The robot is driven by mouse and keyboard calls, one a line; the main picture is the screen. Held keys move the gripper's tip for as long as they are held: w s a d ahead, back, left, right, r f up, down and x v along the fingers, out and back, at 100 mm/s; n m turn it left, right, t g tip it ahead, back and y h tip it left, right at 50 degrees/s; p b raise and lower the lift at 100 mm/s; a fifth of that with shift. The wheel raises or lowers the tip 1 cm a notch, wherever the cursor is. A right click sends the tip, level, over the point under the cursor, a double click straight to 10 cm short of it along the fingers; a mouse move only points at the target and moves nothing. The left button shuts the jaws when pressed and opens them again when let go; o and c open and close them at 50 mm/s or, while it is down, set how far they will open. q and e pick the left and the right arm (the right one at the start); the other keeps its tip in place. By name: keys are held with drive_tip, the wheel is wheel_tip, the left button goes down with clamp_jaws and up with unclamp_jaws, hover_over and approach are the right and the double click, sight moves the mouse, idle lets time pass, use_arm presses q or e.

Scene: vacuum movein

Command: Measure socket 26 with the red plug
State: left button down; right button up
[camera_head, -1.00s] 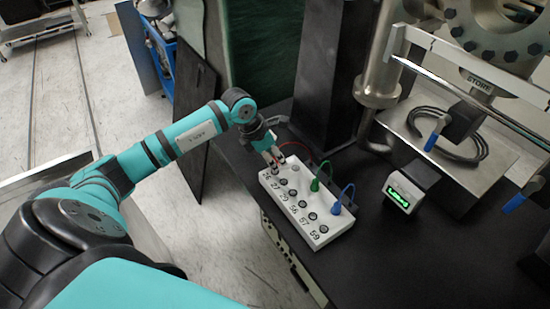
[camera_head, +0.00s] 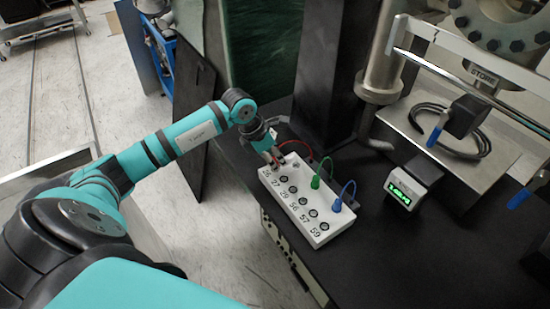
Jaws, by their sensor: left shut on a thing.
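A white socket box (camera_head: 318,239) with a row of numbered black sockets stands on the black table. Label 26 (camera_head: 266,173) is at its far left end, beside my left gripper. My left gripper (camera_head: 277,159) is shut at that end of the box. A red cable (camera_head: 295,143) runs from it to the right; the red plug itself is mostly hidden between the fingers. Whether its tip sits in socket 26 cannot be told. A green plug (camera_head: 316,181) and a blue plug (camera_head: 338,204) stand upright in the box's right side. My right gripper is not in view.
A small meter (camera_head: 401,193) with a lit green display stands right of the box. A dark column (camera_head: 325,80) rises behind the gripper. A metal rig with blue-tipped levers (camera_head: 436,136) fills the right. Black table is clear in front of the meter.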

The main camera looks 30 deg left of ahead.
use_arm(q)
drive_tip(key=shift+f, duration=0.3)
drive_tip(key=c, duration=1.1)
unclamp_jaws()
drive_tip(key=shift+r, duration=0.1)
drive_tip(key=v, duration=1.2)
